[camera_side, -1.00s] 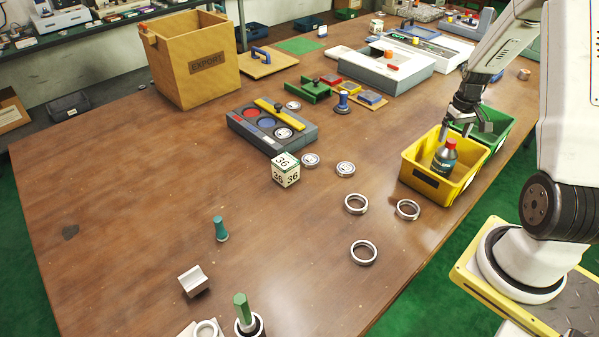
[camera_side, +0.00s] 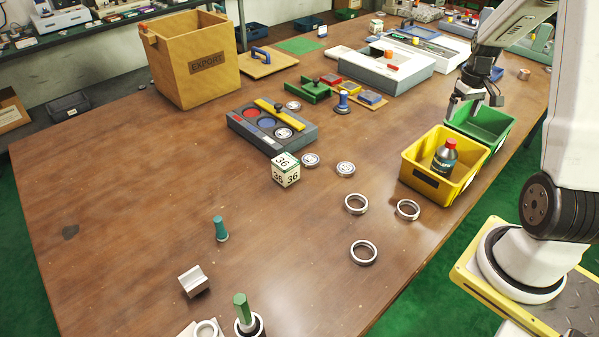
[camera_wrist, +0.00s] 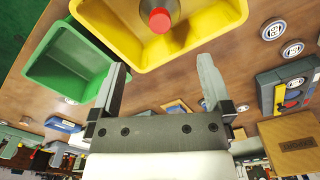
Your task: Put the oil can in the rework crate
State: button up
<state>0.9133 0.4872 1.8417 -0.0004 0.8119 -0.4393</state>
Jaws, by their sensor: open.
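The oil can (camera_side: 444,158), a dark bottle with a red cap, stands upright in the yellow crate (camera_side: 423,184). In the wrist view its red cap (camera_wrist: 160,20) shows at the top, over the yellow crate (camera_wrist: 115,45). My gripper (camera_side: 473,108) is open and empty, above and behind the can, apart from it. In the wrist view my gripper's fingers (camera_wrist: 163,65) are spread wide with nothing between them. I cannot read which crate is labelled rework.
A green crate (camera_side: 503,121) adjoins the yellow one at the back and looks empty. Several metal rings (camera_side: 408,210) lie in front of and left of the yellow crate. A numbered cube (camera_side: 286,170) and a grey tray (camera_side: 304,139) stand further left. The table's left half is mostly clear.

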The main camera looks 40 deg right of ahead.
jog(key=w+a+n+t, duration=0.1)
jog(key=w+a+n, duration=0.15)
jog(key=a, duration=1.05)
jog(key=w+a+n+t, duration=0.1)
jog(key=w+a, duration=0.2)
jog(key=a, duration=1)
jog(key=s+a+n, duration=0.2)
jog(key=s+a, duration=0.2)
jog(key=a, duration=0.5)
jog(key=shift+s+t, duration=0.25)
jog(key=shift+t, duration=0.05)
